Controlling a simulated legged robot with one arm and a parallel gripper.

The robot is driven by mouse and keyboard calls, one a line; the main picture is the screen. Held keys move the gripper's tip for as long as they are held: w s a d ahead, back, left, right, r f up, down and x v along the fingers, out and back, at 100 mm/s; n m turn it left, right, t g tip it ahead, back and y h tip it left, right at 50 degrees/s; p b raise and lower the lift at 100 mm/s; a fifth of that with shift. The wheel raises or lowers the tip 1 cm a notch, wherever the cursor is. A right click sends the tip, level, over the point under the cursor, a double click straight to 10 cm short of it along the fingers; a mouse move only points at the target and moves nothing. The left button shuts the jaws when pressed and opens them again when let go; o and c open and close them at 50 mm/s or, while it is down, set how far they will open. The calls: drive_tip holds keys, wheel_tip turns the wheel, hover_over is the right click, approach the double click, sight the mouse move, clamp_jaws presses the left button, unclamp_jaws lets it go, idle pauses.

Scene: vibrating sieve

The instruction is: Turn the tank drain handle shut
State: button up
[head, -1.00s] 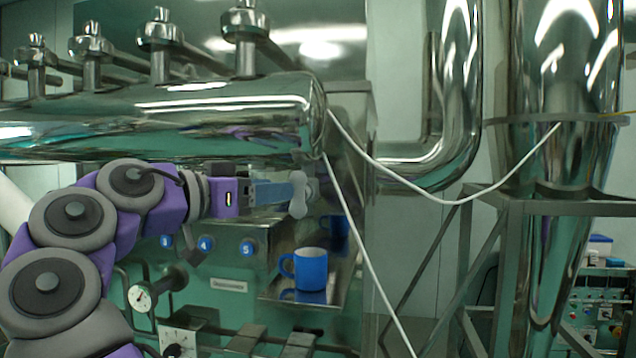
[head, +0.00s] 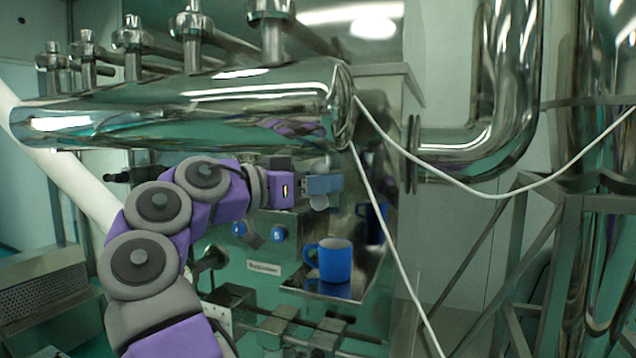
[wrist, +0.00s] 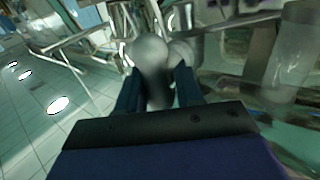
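The tank drain handle (head: 320,202) is a grey, rounded piece below the right end of the shiny horizontal tank (head: 230,110). In the head view my gripper (head: 325,184) covers most of it, and only a rounded part shows under the fingers. In the wrist view the handle (wrist: 152,58) lies between my two dark fingers (wrist: 158,88), one on each side, with its rounded ends beyond the tips. The fingers look closed on its shaft. How the handle joins the tank is hidden.
A blue mug (head: 335,260) stands on a metal shelf (head: 345,292) below my gripper. A white cable (head: 392,250) hangs to the right of the gripper. A metal frame (head: 545,220) and pipes stand at the right.

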drive_tip(key=shift+s+d, duration=0.1)
drive_tip(key=shift+c, duration=1.4)
drive_tip(key=shift+f, duration=0.1)
clamp_jaws()
drive_tip(key=shift+f, duration=0.1)
